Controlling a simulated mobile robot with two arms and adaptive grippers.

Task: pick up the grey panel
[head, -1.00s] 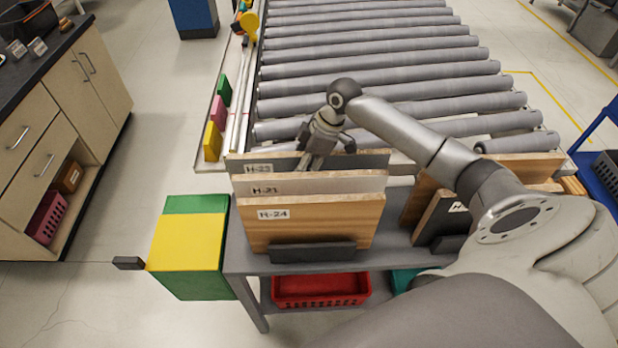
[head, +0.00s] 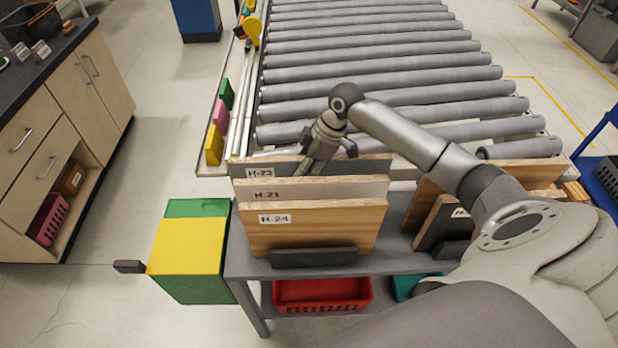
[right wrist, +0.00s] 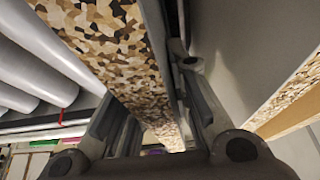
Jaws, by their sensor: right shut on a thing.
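The grey panel (head: 368,167), labelled H-23, stands upright at the back of a group of three panels on the grey table. My right gripper (head: 311,164) comes down from above and is shut on its top edge, left of the middle. In the right wrist view the fingers (right wrist: 155,115) straddle the speckled chipboard edge of the panel (right wrist: 105,45). The panel's lower part is hidden behind panel H-21 (head: 340,188) and the wood-faced panel H-24 (head: 335,232). My left gripper is out of view.
A dark holder block (head: 314,258) stands in front of H-24. More panels (head: 432,222) lean to the right, partly behind my arm. A roller conveyor (head: 390,75) lies behind the table. A yellow and green box (head: 187,245) is at the left, and a red crate (head: 322,292) sits below.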

